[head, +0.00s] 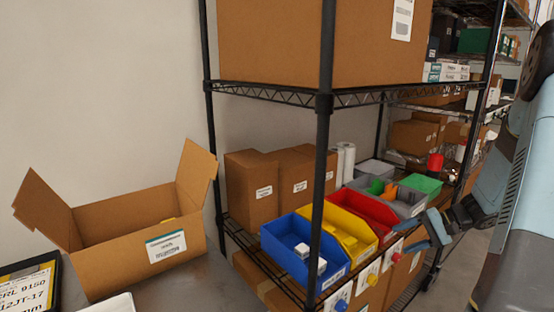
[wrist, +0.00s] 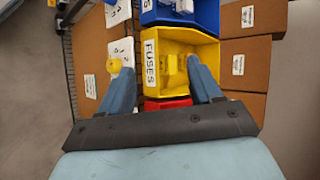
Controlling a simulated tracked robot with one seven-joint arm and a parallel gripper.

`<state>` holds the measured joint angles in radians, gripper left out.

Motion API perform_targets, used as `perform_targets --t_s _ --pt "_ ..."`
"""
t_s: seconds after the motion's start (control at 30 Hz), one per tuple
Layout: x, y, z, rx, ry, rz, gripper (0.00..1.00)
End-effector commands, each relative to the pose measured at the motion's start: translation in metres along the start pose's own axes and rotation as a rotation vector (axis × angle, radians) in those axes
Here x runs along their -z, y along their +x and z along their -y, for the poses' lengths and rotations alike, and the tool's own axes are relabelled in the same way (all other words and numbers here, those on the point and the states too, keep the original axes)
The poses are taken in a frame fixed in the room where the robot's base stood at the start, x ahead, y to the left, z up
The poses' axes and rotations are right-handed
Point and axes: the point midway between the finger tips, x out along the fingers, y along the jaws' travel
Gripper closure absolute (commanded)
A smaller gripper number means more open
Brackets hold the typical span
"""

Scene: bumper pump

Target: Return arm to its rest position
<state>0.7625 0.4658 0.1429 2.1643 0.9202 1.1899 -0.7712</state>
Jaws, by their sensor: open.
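My gripper (head: 438,226) is at the right in the head view, in front of the shelf's bins, with my arm behind it along the right edge. In the wrist view my gripper (wrist: 163,92) has its two blue fingers spread apart with nothing held between them. Beyond the fingers is a yellow bin (wrist: 205,47) labelled FUSES, with yellow items inside. The same yellow bin (head: 345,232) stands in the head view between a blue bin (head: 290,262) and a red bin (head: 372,212).
A wire shelf with a black post (head: 319,180) holds the bins and brown boxes (head: 250,188). A large box (head: 290,45) sits on the shelf above. An open cardboard box (head: 120,262) stands at the left on a grey surface. Floor shows at the lower right.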

Motion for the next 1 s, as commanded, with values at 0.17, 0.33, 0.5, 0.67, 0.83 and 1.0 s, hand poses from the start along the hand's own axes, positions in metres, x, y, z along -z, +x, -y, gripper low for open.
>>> perform_targets --t_s 0.17,0.33,0.5,0.67,0.83,1.0 --pt "-0.028 0.002 0.030 -0.116 -0.053 0.027 0.36" --pt "-0.053 0.004 0.054 -0.220 -0.100 0.040 0.36" --pt "-0.080 0.003 0.075 -0.322 -0.149 0.039 0.36" --pt "-0.105 0.002 0.093 -0.413 -0.199 0.030 0.36" --pt "-0.132 -0.001 0.109 -0.502 -0.254 0.008 0.36" --pt "-0.158 -0.005 0.122 -0.584 -0.310 -0.025 0.36"
